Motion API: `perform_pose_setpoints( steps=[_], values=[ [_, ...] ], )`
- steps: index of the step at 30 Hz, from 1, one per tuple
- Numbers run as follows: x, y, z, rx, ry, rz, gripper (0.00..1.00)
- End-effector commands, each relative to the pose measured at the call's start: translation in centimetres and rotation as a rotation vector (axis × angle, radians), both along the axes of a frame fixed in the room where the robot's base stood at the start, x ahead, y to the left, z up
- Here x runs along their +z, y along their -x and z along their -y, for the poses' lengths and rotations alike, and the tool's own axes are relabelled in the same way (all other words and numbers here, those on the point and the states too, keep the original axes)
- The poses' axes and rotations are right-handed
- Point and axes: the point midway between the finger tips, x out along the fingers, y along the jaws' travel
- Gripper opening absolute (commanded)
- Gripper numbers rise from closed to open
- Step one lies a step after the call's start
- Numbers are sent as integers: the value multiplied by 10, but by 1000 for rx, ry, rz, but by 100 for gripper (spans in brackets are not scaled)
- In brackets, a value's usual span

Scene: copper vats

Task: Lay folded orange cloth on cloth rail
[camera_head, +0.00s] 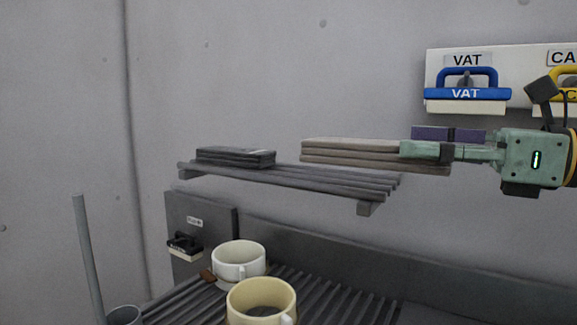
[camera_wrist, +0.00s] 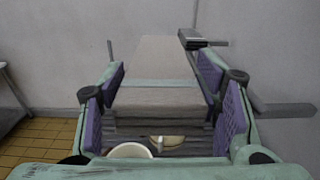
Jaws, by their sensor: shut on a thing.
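My gripper (camera_head: 436,146) comes in from the right and is shut on a folded cloth (camera_head: 350,150). The cloth looks grey-beige rather than orange, a flat stack of several layers held level. It also shows in the wrist view (camera_wrist: 155,60), between the purple finger pads and stretching away from me. The cloth rail (camera_head: 300,178) is a grey slatted shelf on the wall. The cloth overlaps the rail's right part in the head view and looks a little above it; any contact cannot be told. A dark folded cloth (camera_head: 235,157) lies on the rail's left end.
Below the rail, a white mug (camera_head: 238,261) and a cream mug (camera_head: 261,299) stand on a ribbed rack (camera_head: 335,296). A small dark-handled brush (camera_head: 184,245) hangs on a grey panel. A blue VAT brush (camera_head: 467,92) hangs upper right. The rail's middle looks bare.

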Motion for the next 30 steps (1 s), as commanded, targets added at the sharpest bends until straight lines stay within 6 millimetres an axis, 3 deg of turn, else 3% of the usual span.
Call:
perform_pose_setpoints(
  steps=[4, 7, 18, 22, 30],
  values=[
    [1, -4, -1, 1, -1, 0, 15],
    [2, -18, -5, 2, -1, -1, 15],
    [-5, -114, -30, 1, -2, -2, 15],
    [-8, -139, -36, 2, -2, -1, 15],
    [-21, -156, -39, -2, -1, -1, 15]
  ],
)
